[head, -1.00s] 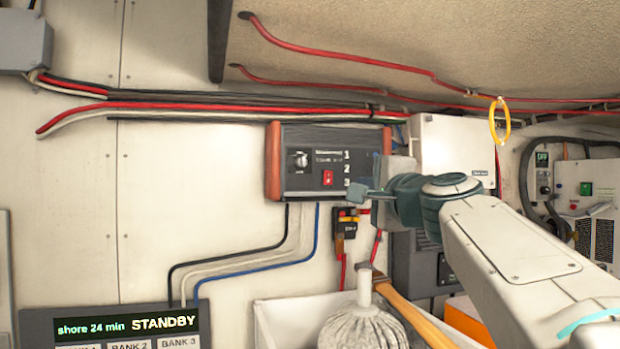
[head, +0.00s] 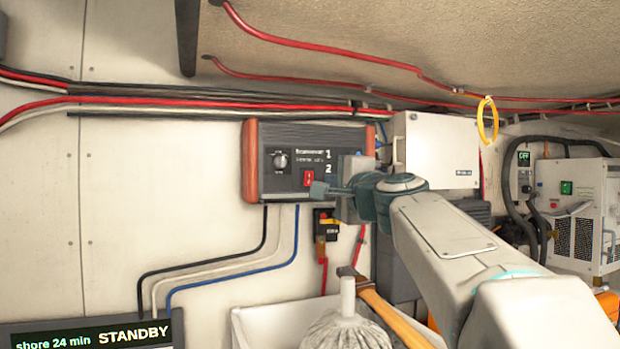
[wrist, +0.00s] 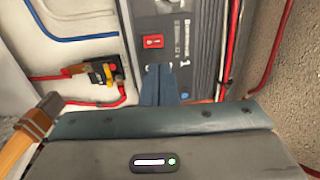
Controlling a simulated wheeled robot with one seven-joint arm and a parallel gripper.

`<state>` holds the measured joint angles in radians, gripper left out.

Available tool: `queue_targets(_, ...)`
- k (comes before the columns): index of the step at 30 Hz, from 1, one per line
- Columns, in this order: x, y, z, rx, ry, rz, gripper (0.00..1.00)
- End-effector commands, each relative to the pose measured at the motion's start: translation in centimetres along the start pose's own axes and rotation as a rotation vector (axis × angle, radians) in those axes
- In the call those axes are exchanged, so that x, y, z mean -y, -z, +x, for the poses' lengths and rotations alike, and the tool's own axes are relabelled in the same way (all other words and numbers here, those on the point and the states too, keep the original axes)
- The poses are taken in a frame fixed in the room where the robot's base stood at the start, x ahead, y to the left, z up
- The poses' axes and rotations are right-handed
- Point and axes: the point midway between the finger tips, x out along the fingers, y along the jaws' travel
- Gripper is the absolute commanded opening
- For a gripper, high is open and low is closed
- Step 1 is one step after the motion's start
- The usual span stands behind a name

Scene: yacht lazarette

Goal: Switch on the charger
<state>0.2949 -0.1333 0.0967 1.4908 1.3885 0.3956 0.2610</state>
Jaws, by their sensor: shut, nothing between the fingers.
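A dark wall unit with red-brown ends (head: 252,165), apparently the charger, has a round knob (head: 280,160), a red rocker switch (head: 309,178) and numbers on its face. Its label is too blurred to read. The red switch also shows in the wrist view (wrist: 153,41). My gripper (head: 318,189) is shut and empty, its fingertips just below and right of the switch in the head view. In the wrist view the closed fingers (wrist: 160,72) point at the unit's face, a little below the switch. I cannot tell whether they touch the face.
A display (head: 90,335) at lower left reads "shore 24 min STANDBY". Below the unit are a small breaker (head: 325,222), cables, and a white bin (head: 262,325) with a wooden-handled tool (head: 385,315). A machine (head: 585,205) with a green switch stands at right. A yellow ring (head: 488,120) hangs above.

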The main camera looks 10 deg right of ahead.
Motion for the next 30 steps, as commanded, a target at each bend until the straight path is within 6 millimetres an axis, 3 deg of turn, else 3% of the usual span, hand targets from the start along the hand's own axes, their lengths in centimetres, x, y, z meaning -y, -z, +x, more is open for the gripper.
queue_targets(9,0.2,-0.1,6.3,0.003,-0.002,0.003,0.0)
queue_targets(15,0.2,-0.1,8.8,0.003,-0.001,0.002,0.0)
queue_targets(30,0.0,-0.1,9.8,0.002,0.0,0.001,0.0)
